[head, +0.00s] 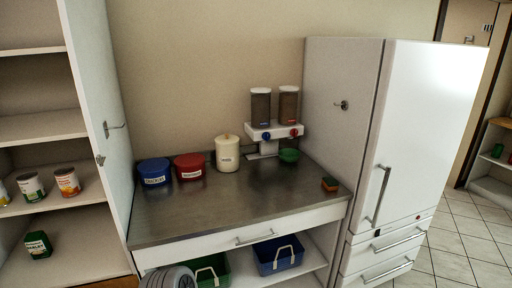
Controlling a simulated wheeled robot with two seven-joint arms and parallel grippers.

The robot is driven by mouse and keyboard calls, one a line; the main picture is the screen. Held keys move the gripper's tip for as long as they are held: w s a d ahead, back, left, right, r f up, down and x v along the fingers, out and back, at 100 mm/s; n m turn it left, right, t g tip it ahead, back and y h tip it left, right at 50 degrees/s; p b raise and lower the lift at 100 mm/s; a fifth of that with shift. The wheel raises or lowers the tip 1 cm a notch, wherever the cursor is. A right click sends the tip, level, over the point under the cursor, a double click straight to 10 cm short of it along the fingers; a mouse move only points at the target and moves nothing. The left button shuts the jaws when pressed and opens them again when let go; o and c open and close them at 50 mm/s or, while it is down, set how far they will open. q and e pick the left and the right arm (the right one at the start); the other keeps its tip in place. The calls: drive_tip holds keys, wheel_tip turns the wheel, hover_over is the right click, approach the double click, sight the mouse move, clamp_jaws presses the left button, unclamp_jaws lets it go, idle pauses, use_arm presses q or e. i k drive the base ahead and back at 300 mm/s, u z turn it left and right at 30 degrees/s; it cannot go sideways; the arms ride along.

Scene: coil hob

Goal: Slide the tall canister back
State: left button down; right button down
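The tall canister (227,154) is cream, with a lidded top and a small label on its front. It stands upright on the steel counter (240,203), near the back wall. A shorter red tub (189,167) stands close to its left, and a blue tub (154,172) stands left of that. Neither of my grippers is in view, and nothing touches the canister from the front.
A two-hopper dispenser (262,132) stands right of the canister, with a green bowl (289,156) below it. A sponge (330,184) lies near the right edge. The counter's front middle is clear. A white fridge (425,140) bounds the right side.

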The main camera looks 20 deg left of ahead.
sight(228, 158)
drive_tip(key=z, duration=0.2)
drive_tip(key=i, duration=1)
drive_tip(key=u, duration=0.35)
